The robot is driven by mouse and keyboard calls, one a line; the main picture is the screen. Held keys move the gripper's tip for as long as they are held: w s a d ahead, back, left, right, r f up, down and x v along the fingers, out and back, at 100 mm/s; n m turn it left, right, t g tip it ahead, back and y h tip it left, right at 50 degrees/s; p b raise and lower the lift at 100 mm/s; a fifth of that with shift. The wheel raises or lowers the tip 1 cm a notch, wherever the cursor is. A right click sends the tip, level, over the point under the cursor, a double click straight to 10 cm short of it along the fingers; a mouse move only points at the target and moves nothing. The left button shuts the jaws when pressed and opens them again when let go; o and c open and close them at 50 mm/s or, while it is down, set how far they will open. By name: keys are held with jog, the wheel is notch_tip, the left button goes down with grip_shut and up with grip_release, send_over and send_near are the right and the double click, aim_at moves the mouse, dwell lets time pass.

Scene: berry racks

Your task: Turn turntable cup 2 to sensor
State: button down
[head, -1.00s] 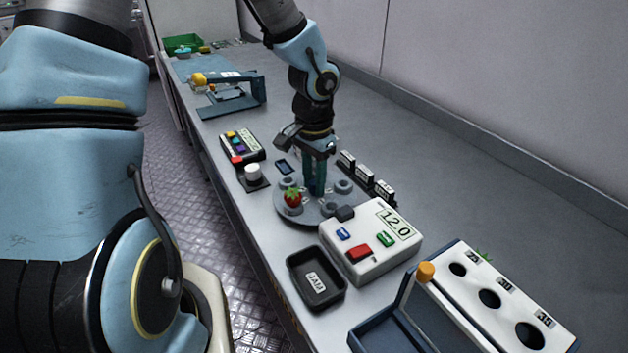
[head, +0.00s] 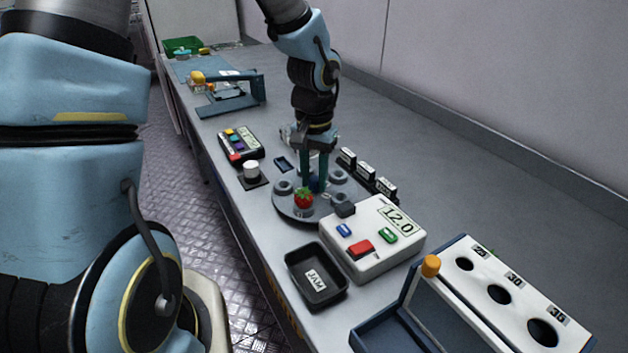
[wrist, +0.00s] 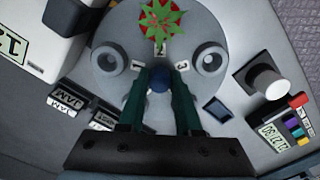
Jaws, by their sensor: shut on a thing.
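The turntable (head: 284,207) is a grey disc with several round cups. A strawberry with green leaves (head: 303,199) sits in the cup at its near edge; in the wrist view it (wrist: 160,18) is at the top, by label 2 (wrist: 160,47). Labels 1 and 3 mark the neighbouring cups. My gripper (head: 316,184) points down over the disc's centre, its green fingers on either side of the blue knob (wrist: 158,79), shut on it.
The white box (head: 372,262) reads 12.0 and has coloured buttons. A black JAM tray (head: 318,291) lies in front. A keypad (head: 240,146) and white button (head: 251,169) stand left, small labelled blocks (head: 367,172) right. A holed sorter (head: 500,296) is at the near right.

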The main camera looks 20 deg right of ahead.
aim_at(315, 179)
jog(key=shift+d+n+b, duration=0.1)
jog(key=shift+n+b, duration=1.2)
jog(key=shift+n, duration=1.3)
jog(key=shift+n+b, duration=0.45)
jog(key=shift+n, duration=1.85)
jog(key=c, duration=0.6)
grip_release()
notch_tip(315, 179, up, 11)
jog(key=b, duration=0.1)
